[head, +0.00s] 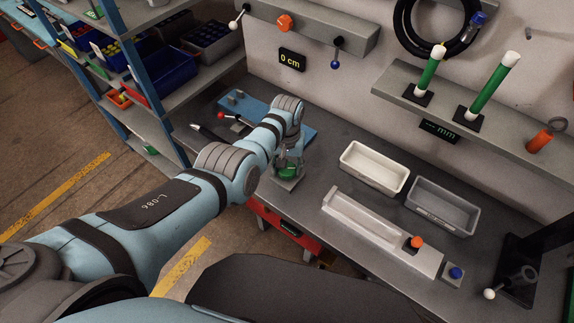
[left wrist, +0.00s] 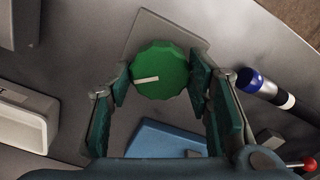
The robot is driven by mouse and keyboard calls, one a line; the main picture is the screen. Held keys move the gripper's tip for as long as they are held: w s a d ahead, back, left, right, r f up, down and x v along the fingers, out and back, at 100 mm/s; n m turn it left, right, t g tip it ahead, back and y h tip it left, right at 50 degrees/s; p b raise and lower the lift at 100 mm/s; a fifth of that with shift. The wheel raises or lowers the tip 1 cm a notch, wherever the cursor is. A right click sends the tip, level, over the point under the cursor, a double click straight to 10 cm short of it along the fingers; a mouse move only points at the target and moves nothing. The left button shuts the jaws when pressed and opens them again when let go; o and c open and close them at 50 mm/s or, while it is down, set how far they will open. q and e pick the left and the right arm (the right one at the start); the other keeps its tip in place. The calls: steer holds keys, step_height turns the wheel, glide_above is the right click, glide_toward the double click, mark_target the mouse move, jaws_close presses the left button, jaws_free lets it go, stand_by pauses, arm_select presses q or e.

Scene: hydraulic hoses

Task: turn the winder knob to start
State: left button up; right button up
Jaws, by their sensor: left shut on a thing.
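The winder knob (head: 286,173) is a green knob on a grey base plate (head: 287,184) near the front edge of the bench. In the left wrist view the green knob (left wrist: 162,66) is round with a scalloped rim. Its white pointer line (left wrist: 146,79) runs from near the middle toward the left of that picture. My left gripper (head: 288,160) reaches down over the knob. In the left wrist view its fingers (left wrist: 160,83) stand on both sides of the knob and are shut on it. The arm and fingers partly hide the knob in the head view. My right gripper is not in view.
A blue plate (head: 240,103) with a red-balled lever (head: 221,115) lies behind my left gripper. A cream bin (head: 374,169), a grey bin (head: 442,205) and a long tray (head: 383,232) stand to the right. A display (head: 289,59) on the wall reads 0 cm.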

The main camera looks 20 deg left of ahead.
arm_select(q)
steer(key=m, duration=1.2)
steer(key=shift+m, duration=0.3)
steer(key=m, duration=1.2)
steer(key=shift+m, duration=0.4)
steer(key=o, duration=1.1)
steer(key=shift+o, duration=0.2)
steer(key=shift+r, duration=0.1)
